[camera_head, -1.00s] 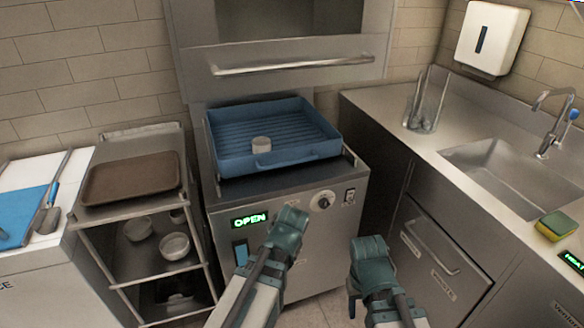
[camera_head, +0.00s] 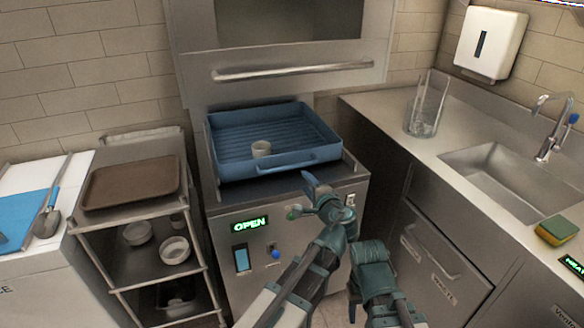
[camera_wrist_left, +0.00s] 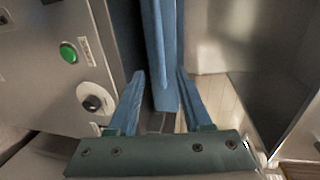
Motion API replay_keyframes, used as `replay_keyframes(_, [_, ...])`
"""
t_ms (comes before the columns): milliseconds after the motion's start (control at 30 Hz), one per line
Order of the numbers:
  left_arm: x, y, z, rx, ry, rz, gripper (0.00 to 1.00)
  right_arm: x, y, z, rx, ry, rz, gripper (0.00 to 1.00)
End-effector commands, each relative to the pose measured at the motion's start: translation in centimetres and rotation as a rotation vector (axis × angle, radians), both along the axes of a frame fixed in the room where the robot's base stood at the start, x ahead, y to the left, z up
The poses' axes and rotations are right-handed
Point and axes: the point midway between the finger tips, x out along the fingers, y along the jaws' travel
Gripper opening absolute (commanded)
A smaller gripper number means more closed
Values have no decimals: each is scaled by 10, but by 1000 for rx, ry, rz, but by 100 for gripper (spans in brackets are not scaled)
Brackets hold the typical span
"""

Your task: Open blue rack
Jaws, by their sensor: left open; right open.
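My left gripper (camera_head: 303,196) is open, just below and in front of the rack's right front part. In the left wrist view a blue edge of the rack (camera_wrist_left: 161,50) stands between the two open fingers of the left gripper (camera_wrist_left: 160,75), with a gap on both sides. My right gripper (camera_head: 358,292) is lower, in front of the machine, away from the rack; its fingers are mostly hidden.
The machine's front (camera_head: 225,265) carries a lit OPEN sign, with a green button and a black knob in the left wrist view. A cart (camera_head: 120,270) with a brown tray (camera_head: 130,182) stands at left. A sink counter (camera_head: 375,110) is at right.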

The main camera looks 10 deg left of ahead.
Motion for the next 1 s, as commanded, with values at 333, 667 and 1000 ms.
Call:
replay_keyframes(333, [25,16,-7,0,0,3,50,0,0,-7,0,0,0,50])
replay_keyframes(667, [80,52,-21,0,0,3,50,0,0,-21,0,0,0,50])
replay_keyframes(1000, [109,73,-28,-1,0,1,50,0,0,-28,0,0,0,50])
